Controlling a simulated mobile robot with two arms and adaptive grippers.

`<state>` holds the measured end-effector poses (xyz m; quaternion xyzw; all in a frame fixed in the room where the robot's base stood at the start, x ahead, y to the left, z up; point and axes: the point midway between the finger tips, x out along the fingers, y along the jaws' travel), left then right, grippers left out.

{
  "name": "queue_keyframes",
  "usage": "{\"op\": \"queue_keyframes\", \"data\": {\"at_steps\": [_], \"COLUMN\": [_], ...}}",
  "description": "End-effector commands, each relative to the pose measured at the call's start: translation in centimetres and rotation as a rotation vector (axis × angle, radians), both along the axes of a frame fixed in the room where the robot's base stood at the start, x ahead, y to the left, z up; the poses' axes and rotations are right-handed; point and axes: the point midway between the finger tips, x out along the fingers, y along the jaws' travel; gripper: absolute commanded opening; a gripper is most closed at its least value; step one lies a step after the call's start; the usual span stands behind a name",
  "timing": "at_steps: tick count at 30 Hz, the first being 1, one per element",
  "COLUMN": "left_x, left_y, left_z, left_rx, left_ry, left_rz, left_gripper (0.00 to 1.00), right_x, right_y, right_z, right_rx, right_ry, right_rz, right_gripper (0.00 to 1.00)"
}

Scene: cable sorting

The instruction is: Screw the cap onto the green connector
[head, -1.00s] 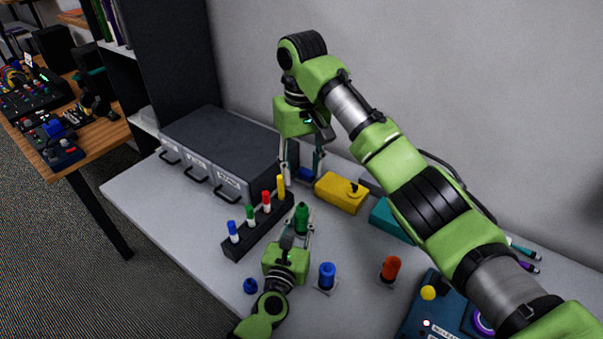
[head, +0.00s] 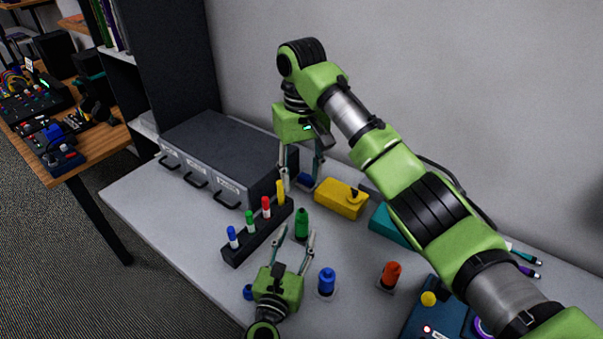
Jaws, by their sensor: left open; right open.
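The green connector (head: 302,223) stands upright on the table, right of the marker rack. I cannot tell whether its top is a separate cap. My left gripper (head: 297,235) is open and empty, its fingertips pointing at the green connector from the near side, apart from it. My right gripper (head: 301,177) is open and points down behind the green connector, near the wall. A small blue piece (head: 306,180) shows between or behind its fingers; I cannot tell whether they touch it.
A black rack (head: 269,233) with several coloured markers stands left of the green connector. Blue (head: 327,281) and orange (head: 391,273) connectors stand to the right. A yellow box (head: 340,200) and grey drawer unit (head: 225,150) are behind. A blue piece (head: 248,292) lies beside my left gripper.

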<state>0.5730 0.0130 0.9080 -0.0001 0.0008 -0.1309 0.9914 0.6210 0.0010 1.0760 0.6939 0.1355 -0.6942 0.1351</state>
Motion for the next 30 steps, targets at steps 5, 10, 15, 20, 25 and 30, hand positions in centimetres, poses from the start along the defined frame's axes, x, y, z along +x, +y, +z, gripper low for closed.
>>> {"op": "queue_keyframes", "data": {"at_steps": [5, 10, 15, 20, 25, 30], "left_x": [-3.8, -5.9, -6.7, -6.7, -6.7, -6.6], "left_y": [1.0, 1.6, 1.7, 1.8, 1.7, 1.7], "left_z": [0.0, 0.0, 0.0, 0.1, 0.1, 0.0], "left_rx": [0.001, 0.0, 0.0, 0.0, 0.0, 0.0], "left_ry": [0.001, 0.0, 0.0, -0.001, -0.001, 0.0], "left_rz": [-0.002, -0.001, -0.001, -0.001, -0.001, -0.001], "left_gripper": [0.42, 0.42, 0.42, 0.42, 0.42, 0.42], "right_x": [0.0, 0.0, 0.0, 0.0, 0.0, 0.0], "right_y": [0.0, 0.0, 0.0, 0.0, 0.0, 0.0], "right_z": [0.0, 0.0, 0.0, 0.0, 0.0, 0.0], "right_rx": [0.0, 0.0, 0.0, 0.0, 0.0, 0.0], "right_ry": [0.0, 0.0, 0.0, 0.0, 0.0, 0.0], "right_rz": [0.0, 0.0, 0.0, 0.0, 0.0, 0.0], "right_gripper": [0.4, 0.4, 0.4, 0.4, 0.4, 0.4]}}
